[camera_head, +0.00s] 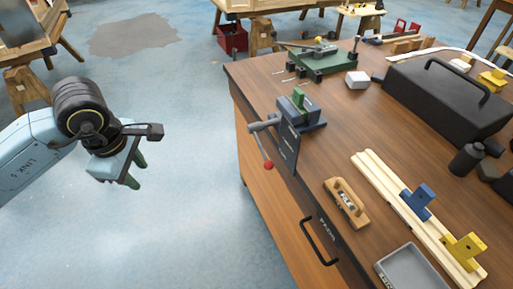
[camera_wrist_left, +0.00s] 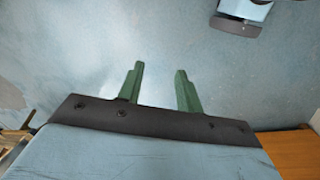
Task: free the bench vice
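The bench vice (camera_head: 312,118) is a blue-grey block clamped at the left edge of the wooden workbench. A green piece (camera_head: 298,97) stands at its jaws; I cannot tell whether it is gripped or part of the vice. Its handle (camera_head: 264,124) sticks out past the bench edge, with a red knob (camera_head: 268,165) hanging low. My left gripper (camera_head: 136,172) hangs over the floor, well left of the vice and apart from it. Its green fingers stand apart with nothing between them in the left wrist view (camera_wrist_left: 160,75). My right gripper is not in view.
On the workbench (camera_head: 300,190) are a wooden-handled tool (camera_head: 346,203), a rail with blue and yellow blocks (camera_head: 385,190), a grey tray (camera_head: 412,272), a black toolbox (camera_head: 440,95) and a green device (camera_head: 320,63). A black drawer handle (camera_head: 318,242) protrudes. The floor between arm and bench is clear.

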